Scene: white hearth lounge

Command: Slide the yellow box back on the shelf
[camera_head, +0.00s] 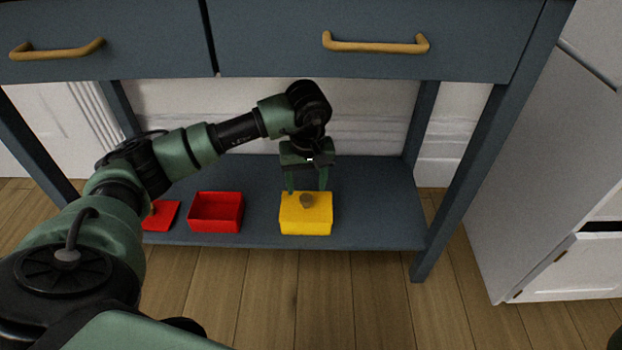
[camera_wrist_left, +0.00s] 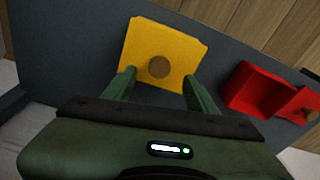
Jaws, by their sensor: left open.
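The yellow box (camera_head: 305,219) stands near the front edge of the low blue-grey shelf (camera_head: 375,215). It has a round brownish knob on its top. My left gripper (camera_head: 307,184) is open, just above and behind the box, pointing down. In the left wrist view the yellow box (camera_wrist_left: 162,48) lies between and beyond the two green fingertips (camera_wrist_left: 158,82), with the knob (camera_wrist_left: 159,67) near the gap. I cannot tell whether the fingers touch the box.
An open red box (camera_head: 216,212) and a flat red lid (camera_head: 161,215) sit on the shelf to the left. Table legs stand at the shelf's corners, and drawers with gold handles (camera_head: 376,43) hang above. The shelf behind and right of the yellow box is bare.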

